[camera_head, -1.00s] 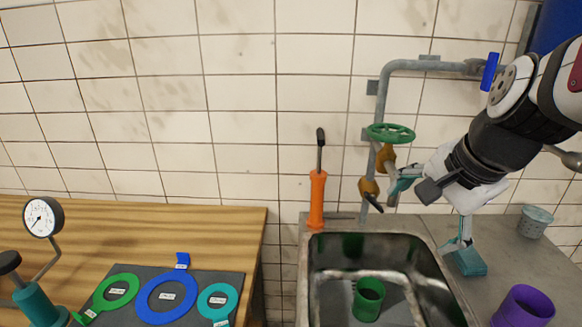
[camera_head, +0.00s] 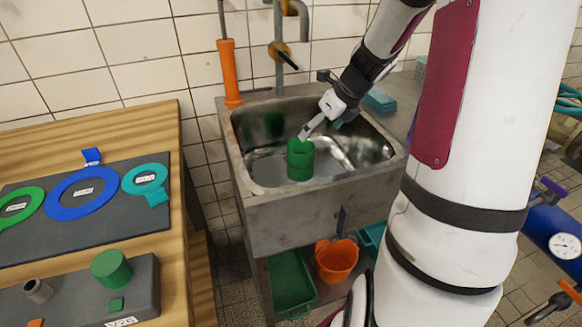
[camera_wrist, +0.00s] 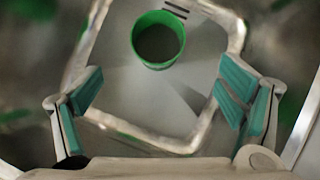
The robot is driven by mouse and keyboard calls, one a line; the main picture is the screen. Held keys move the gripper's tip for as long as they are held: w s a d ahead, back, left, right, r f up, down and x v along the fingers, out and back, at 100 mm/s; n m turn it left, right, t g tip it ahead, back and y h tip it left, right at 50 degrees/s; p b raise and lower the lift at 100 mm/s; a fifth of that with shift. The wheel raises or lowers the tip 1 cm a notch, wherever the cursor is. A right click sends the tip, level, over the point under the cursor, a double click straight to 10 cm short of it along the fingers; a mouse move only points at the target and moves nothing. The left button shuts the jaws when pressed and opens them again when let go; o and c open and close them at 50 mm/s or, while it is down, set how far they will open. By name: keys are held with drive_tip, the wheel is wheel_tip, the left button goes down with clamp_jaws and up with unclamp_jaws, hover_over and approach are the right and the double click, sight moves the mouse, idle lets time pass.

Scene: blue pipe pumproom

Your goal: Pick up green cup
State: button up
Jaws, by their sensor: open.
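The green cup (camera_head: 300,160) stands upright in the metal sink (camera_head: 262,200), near its front left part. In the wrist view the cup (camera_wrist: 158,40) shows its open top, ahead of the fingertips and between their lines, towards the top of the picture. My gripper (camera_wrist: 160,95) is open, with its teal finger pads apart and nothing between them. In the head view my gripper (camera_head: 322,122) is over the sink, just above and to the right of the cup. Whether a finger touches the cup is unclear there.
An orange-handled tool (camera_head: 230,75) stands at the sink's back left corner. A blue-green block (camera_head: 379,100) lies on the counter at right. A wooden table (camera_head: 150,125) with coloured rings is at left. An orange bucket (camera_head: 337,258) and green tray (camera_head: 291,280) are below the sink.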

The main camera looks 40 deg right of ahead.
sight(301, 150)
drive_tip(key=b+x, duration=0.4)
drive_tip(key=x, duration=0.9)
drive_tip(key=shift+a, duration=0.2)
drive_tip(key=shift+r, duration=0.1)
drive_tip(key=shift+c, duration=0.3)
drive_tip(key=c, duration=2)
